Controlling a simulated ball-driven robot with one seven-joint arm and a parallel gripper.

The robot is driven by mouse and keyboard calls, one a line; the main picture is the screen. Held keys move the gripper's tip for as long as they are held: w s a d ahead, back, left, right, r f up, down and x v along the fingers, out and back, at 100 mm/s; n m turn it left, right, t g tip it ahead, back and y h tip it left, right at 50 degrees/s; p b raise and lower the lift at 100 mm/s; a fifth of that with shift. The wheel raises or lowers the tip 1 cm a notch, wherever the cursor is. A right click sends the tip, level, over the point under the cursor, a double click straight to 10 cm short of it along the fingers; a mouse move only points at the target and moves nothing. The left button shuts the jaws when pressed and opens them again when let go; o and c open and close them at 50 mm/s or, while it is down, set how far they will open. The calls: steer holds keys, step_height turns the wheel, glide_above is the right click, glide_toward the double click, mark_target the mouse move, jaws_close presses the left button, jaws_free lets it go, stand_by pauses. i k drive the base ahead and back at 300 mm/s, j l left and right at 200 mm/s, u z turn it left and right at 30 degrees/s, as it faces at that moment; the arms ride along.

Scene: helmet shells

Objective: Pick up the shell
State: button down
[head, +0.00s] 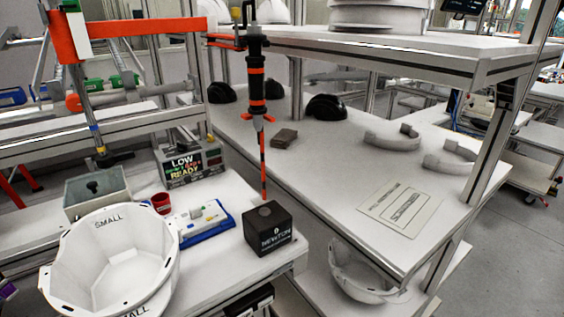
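A white helmet shell (112,250) marked SMALL lies open side up at the lower left of the head view. A second SMALL marking shows below its rim, so it appears to sit in another white shell (135,311), mostly hidden and cut off by the bottom edge. Another white shell (357,278) is on the lower shelf under the right-hand bench. Black domed shells (326,107) and (221,93) sit at the back of that bench. I cannot make out my gripper in this view.
A black NEWTON box (267,228), a blue-edged tray (205,223), a red cup (161,203) and a grey bin (97,190) stand near the white shells. A black tool (256,85) hangs above the NEWTON box. The right-hand bench (330,160) has clear room.

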mark_target(121, 260)
steer(key=u, duration=1.2)
